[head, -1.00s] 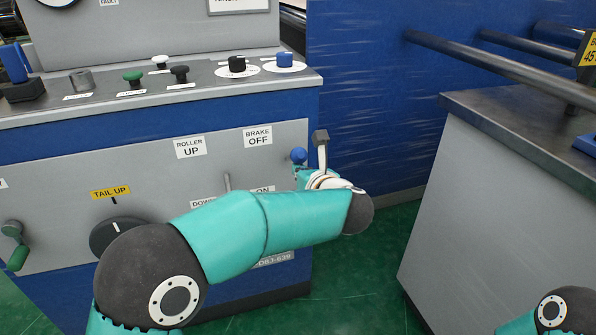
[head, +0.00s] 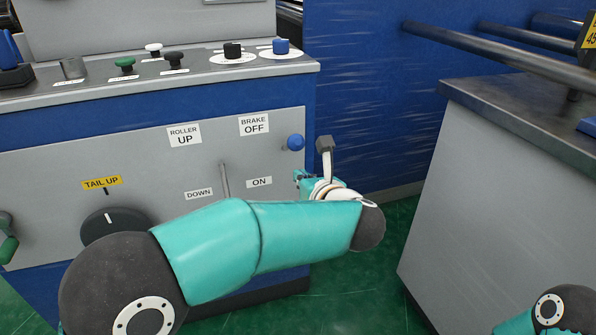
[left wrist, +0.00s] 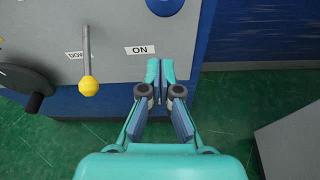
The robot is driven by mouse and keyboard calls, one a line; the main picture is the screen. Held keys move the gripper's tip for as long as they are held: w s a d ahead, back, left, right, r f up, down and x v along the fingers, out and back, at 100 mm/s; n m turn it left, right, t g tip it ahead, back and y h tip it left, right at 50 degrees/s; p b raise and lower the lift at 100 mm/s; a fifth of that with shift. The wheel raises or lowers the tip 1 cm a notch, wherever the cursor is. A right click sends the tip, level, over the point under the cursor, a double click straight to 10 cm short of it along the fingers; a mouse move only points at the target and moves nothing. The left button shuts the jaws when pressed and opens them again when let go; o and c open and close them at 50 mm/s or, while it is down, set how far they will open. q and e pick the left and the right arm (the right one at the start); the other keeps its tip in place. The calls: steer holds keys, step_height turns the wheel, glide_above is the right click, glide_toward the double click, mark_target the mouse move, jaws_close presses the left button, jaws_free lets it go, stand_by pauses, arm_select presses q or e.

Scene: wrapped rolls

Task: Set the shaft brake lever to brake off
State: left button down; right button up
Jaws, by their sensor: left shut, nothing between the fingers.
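The shaft brake lever shows its blue ball knob (head: 296,142) at the right end of the grey panel. The knob is a little below the level of the BRAKE OFF label (head: 254,124) and well above the ON label (head: 259,182). In the left wrist view the blue knob (left wrist: 165,4) is at the top edge, partly cut off. My left gripper (head: 300,177) is shut and empty below the knob, apart from it. In the left wrist view my left gripper (left wrist: 159,72) has its fingertips just right of the ON label (left wrist: 140,50). My right gripper is out of view.
Left of the brake lever is the roller lever (head: 223,175); its yellow knob (left wrist: 89,88) hangs low in the left wrist view. A black TAIL UP dial (head: 108,225) is further left. A grey metal-topped cabinet (head: 500,190) stands right, across a floor gap.

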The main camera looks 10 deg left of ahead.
arm_select(q)
steer(key=shift+p+v, duration=0.45)
steer(key=shift+v, duration=2.3)
steer(key=shift+r, duration=0.1)
